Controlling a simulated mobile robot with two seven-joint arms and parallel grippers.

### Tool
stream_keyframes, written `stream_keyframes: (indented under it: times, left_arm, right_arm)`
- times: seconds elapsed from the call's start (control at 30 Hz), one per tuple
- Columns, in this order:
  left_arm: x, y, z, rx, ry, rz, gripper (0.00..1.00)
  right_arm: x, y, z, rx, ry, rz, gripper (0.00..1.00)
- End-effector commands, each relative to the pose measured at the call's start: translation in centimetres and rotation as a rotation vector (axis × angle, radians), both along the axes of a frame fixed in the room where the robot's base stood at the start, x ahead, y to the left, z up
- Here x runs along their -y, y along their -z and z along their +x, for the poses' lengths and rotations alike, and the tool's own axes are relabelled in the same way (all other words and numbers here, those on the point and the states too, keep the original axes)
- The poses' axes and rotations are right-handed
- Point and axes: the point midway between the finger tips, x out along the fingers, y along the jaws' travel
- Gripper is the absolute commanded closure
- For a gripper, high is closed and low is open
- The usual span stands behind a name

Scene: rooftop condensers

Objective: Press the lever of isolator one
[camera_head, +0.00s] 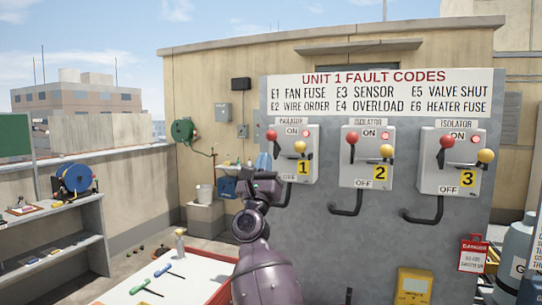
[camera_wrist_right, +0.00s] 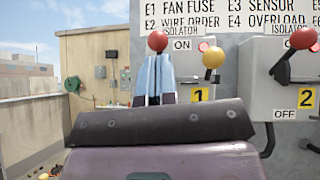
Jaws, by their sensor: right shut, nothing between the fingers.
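Isolator one (camera_head: 313,158) is the leftmost grey switch box on the panel, with a yellow "1" label. Its dark lever with a red ball knob (camera_head: 279,135) stands up at the box's left side, near the ON mark; a yellow ball (camera_head: 300,147) sits to its right. My right gripper (camera_head: 263,161) has pale blue fingers, shut and empty, at the left of the box. In the right wrist view the fingers (camera_wrist_right: 155,74) point up just below the red knob (camera_wrist_right: 157,41) and hide most of the lever; I cannot tell whether they touch. My left gripper is out of view.
Isolator two (camera_head: 367,165) and isolator three (camera_head: 452,165) stand to the right with similar levers. Dark bent conduits hang below the boxes. A white-topped table (camera_head: 125,292) with screwdrivers is at lower left, and a shelf (camera_head: 75,243) stands beyond it.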

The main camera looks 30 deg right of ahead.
Motion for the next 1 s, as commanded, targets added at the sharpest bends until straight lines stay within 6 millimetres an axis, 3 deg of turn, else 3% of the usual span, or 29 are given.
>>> stream_keyframes:
  times: [0.13, 0.4, 1.0]
  left_arm:
    - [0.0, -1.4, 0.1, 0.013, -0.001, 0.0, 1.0]
    - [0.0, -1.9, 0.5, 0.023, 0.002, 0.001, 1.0]
    - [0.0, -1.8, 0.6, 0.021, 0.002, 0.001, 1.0]
  right_arm:
    - [-2.2, -0.2, -2.3, 0.005, -0.003, 0.003, 1.0]
    - [-4.8, 0.6, -4.8, 0.003, -0.001, 0.0, 1.0]
    - [-5.4, 0.7, -5.4, 0.003, -0.001, 0.0, 1.0]
